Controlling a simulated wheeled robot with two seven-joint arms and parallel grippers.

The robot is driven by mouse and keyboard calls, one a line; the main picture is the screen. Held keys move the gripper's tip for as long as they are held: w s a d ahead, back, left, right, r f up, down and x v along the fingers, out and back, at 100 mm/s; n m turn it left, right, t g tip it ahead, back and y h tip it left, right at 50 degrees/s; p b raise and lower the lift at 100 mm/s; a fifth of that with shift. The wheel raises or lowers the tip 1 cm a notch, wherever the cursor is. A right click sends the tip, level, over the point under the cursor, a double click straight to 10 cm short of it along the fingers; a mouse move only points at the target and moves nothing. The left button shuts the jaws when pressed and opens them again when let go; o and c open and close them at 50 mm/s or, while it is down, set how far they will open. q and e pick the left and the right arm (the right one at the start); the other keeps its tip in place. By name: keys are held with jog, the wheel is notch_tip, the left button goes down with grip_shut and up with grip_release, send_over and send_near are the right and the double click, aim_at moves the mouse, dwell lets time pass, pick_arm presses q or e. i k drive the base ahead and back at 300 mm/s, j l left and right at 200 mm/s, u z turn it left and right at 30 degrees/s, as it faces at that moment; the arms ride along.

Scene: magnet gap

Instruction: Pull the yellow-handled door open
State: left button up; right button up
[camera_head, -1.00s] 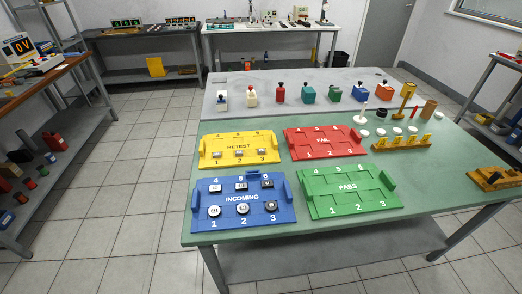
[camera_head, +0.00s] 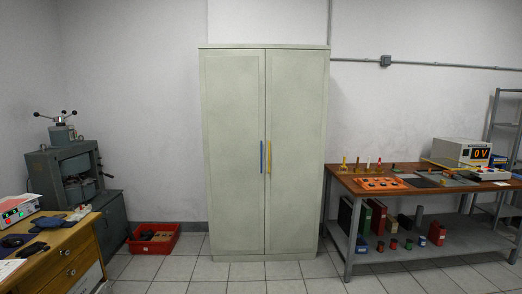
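A tall pale grey-green cabinet (camera_head: 232,200) stands against the back wall in the middle of the view. Its two doors are shut. The right door (camera_head: 298,150) carries a vertical yellow handle (camera_head: 268,157) near the centre seam. The left door (camera_head: 233,110) carries a vertical blue handle (camera_head: 262,157) just beside it. Neither of my grippers shows in this view, so their state is hidden. What is inside the cabinet is hidden.
A workbench (camera_head: 350,184) with an orange tray (camera_head: 380,184) and a meter (camera_head: 462,151) stands right of the cabinet. A red bin (camera_head: 148,247) is on the floor to its left. A wooden desk (camera_head: 52,266) and a machine (camera_head: 70,170) are far left. Tiled floor before the cabinet is clear.

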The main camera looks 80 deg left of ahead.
aim_at(297, 80)
jog(key=u, duration=2.15)
